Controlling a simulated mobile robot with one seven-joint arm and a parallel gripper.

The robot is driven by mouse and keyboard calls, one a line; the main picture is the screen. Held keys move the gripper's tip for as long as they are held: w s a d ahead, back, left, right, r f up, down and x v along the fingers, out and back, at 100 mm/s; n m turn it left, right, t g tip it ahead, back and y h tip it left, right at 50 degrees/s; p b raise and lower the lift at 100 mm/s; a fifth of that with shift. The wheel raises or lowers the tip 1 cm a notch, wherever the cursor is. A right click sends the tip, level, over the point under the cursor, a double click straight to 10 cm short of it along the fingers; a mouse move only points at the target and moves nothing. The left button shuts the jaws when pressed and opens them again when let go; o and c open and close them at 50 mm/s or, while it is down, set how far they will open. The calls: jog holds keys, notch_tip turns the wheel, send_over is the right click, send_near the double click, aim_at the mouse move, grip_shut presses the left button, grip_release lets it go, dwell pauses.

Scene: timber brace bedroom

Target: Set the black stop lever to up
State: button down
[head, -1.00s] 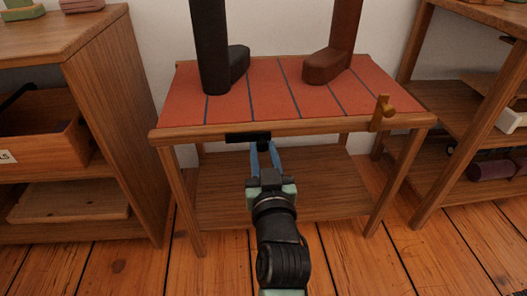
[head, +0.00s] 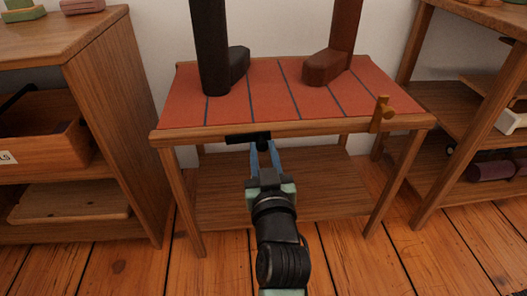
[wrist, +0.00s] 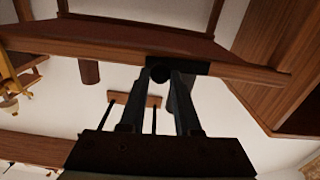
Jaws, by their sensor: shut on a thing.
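The black stop lever (head: 240,139) is a dark bar at the front edge of the red-topped wooden table (head: 290,128). It lies nearly level, its right end slightly higher than its left. My gripper (head: 263,146) reaches up from below with its blue fingers shut on the lever's right end. In the wrist view, the fingers (wrist: 167,85) close around a round dark knob of the lever (wrist: 190,66). The fingertips partly hide the knob.
A yellow-brown lever (head: 382,113) sits at the table's right front edge. A black boot-like form (head: 211,50) and a brown one (head: 335,50) stand on the top. Shelves flank the table on both sides. Open floor lies in front.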

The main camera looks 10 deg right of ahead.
aim_at(260, 142)
jog(key=r+n+p, duration=0.1)
jog(key=n, duration=0.1)
jog(key=r+n+p, duration=0.1)
jog(key=r+n, duration=0.1)
jog(key=n, duration=0.1)
jog(key=shift+a+p, duration=0.3)
jog(key=shift+a, duration=0.05)
jog(key=a+r+n+p, duration=0.3)
jog(key=a+n+p, duration=0.3)
jog(key=n, duration=0.6)
jog(key=shift+n+p, duration=0.3)
jog(key=shift+p, duration=0.8)
jog(key=shift+a, duration=0.15)
jog(key=c, duration=0.6)
grip_release()
jog(key=s+p, duration=0.5)
jog(key=s, duration=0.8)
